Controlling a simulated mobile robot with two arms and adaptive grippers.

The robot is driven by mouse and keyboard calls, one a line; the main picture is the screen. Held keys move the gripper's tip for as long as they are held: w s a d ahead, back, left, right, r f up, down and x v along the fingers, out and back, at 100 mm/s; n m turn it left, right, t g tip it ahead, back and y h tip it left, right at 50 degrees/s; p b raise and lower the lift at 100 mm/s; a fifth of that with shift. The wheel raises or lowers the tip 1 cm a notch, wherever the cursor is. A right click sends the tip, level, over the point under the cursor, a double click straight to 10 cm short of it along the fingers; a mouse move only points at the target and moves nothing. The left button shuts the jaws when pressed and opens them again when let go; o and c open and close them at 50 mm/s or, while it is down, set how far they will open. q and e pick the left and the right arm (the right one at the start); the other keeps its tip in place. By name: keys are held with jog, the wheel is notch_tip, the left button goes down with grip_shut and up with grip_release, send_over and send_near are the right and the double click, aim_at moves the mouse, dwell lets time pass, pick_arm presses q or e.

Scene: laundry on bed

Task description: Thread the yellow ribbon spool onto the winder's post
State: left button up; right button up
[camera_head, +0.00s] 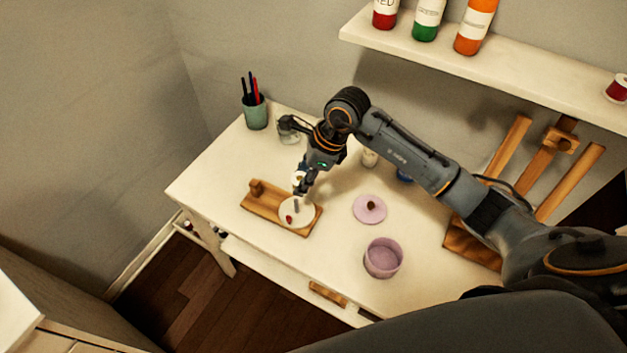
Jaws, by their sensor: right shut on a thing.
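The winder is a wooden board (263,210) on the white table, with a short wooden block at its left end. A pale round disc (302,220) lies on its right part, with a small red spot on it. A thin grey upright, which looks like the post, shows over the disc. My right gripper (299,186) points down just above the disc, shut on a small pale thing, mostly hidden by the fingers. I make out no yellow on it and cannot tell whether it touches the post. My left gripper is not in view.
On the table (335,268) are a lilac lid (369,211), a lilac tub (383,259), a pen cup (255,113) and a glass jar (290,136). A wooden easel (497,150) stands right. A shelf (455,63) above holds bottles and a red spool (618,89).

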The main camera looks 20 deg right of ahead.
aim_at(297, 200)
jog(key=shift+w+a, duration=0.55)
jog(key=shift+w, duration=0.1)
jog(key=shift+s+f+b, duration=0.2)
jog(key=shift+f+b, duration=0.15)
jog(key=shift+f, duration=0.2)
jog(key=shift+f+b, duration=2.2)
jog(key=shift+f, duration=1.3)
jog(key=shift+f+b, duration=0.7)
jog(key=o, duration=0.9)
jog(key=shift+o, duration=0.2)
jog(key=v, duration=1.2)
